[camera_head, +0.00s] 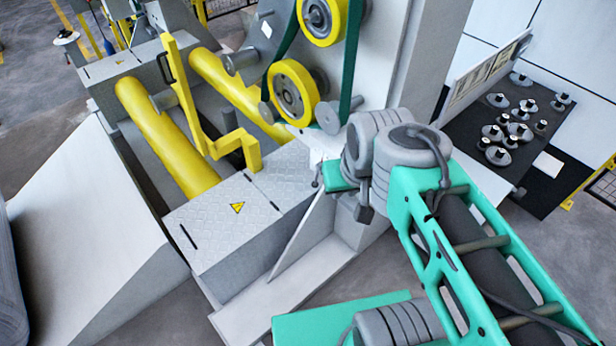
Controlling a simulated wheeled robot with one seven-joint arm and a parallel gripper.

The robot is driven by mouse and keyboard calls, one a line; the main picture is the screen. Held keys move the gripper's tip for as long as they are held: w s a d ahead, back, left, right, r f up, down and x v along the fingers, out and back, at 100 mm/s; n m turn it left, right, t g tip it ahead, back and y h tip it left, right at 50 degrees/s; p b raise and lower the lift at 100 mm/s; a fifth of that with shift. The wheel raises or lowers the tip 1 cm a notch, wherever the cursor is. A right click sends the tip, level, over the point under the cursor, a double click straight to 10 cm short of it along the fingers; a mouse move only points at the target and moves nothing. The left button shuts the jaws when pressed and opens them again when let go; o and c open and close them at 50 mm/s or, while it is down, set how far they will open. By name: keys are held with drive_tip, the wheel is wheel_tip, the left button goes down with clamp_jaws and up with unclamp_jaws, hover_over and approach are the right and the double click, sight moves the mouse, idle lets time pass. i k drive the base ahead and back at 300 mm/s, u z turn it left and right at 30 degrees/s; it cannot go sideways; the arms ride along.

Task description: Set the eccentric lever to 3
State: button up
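No lever with a readable number scale can be made out, so I cannot tell which part is the eccentric lever or how it is set. The wrapping machine carries a bent yellow bar (187,100) that stands up beside two yellow rollers. Yellow wheels (291,92) with a dark green belt (352,62) are on its grey upright plate. My arm comes in from the lower right, and its grey wrist is in front of the machine. My gripper is around the teal block and dark parts below the wrist, largely hidden by it. Its fingers are not clear.
A grey housing (222,222) with a yellow warning triangle lies in front of my wrist. A thin upright plate (302,237) stands right of it. A dark board (508,135) with several round metal parts is at the right. A pale sloped panel (85,235) is at the left.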

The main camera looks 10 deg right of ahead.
sight(314, 184)
drive_tip(key=u, duration=0.4)
drive_tip(key=k, duration=1)
drive_tip(key=u, duration=0.85)
drive_tip(key=i, duration=0.75)
drive_tip(key=u, duration=0.65)
